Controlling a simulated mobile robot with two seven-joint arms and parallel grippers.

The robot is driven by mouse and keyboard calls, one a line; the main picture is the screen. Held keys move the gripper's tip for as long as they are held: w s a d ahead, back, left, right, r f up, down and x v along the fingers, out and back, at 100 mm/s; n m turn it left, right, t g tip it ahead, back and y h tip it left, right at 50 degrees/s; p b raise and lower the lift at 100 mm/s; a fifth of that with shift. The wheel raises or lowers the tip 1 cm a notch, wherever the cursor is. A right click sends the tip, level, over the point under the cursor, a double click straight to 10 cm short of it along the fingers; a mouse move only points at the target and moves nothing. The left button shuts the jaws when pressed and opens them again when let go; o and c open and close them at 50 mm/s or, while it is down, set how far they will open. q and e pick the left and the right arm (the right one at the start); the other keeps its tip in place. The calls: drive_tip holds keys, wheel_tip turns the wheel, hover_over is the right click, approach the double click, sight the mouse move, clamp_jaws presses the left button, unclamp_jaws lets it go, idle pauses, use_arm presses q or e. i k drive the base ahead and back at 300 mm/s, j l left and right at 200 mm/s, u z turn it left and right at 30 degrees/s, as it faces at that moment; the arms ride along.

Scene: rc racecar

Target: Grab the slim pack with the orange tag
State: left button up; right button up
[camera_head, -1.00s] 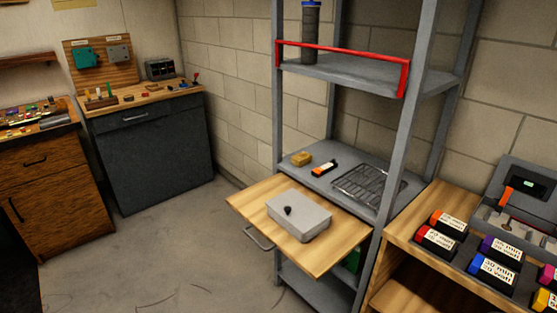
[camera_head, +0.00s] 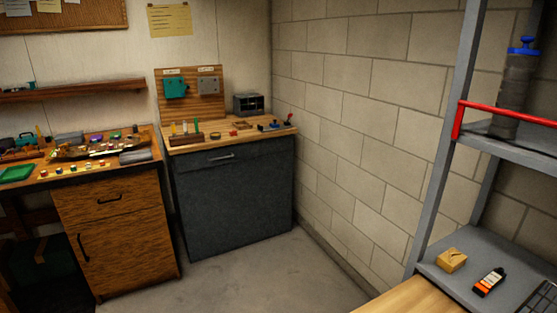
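A slim black pack with an orange and white label (camera_head: 489,281) lies on the grey metal shelf at the lower right. A small tan block (camera_head: 452,260) sits just left of it on the same shelf. Neither of my grippers is in view, and nothing touches the pack.
The grey shelf rack (camera_head: 448,140) stands at the right, with a red rail (camera_head: 507,114) above. A wooden pull-out board (camera_head: 405,299) juts out at the bottom right. A dark cabinet (camera_head: 235,205) and a wooden cabinet (camera_head: 120,225) stand at the back left. The floor (camera_head: 270,275) between is clear.

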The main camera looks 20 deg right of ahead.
sight(486, 284)
drive_tip(key=i+j+z, duration=0.1)
drive_tip(key=i+z, duration=0.4)
drive_tip(key=i+j+z, duration=0.25)
drive_tip(key=z, duration=0.25)
drive_tip(key=i+j+z, duration=0.3)
drive_tip(key=z, duration=0.2)
drive_tip(key=i+j+z, duration=0.2)
drive_tip(key=j+z, duration=0.3)
drive_tip(key=i+j+z, duration=0.1)
drive_tip(key=j+z, duration=0.4)
drive_tip(key=j, duration=0.15)
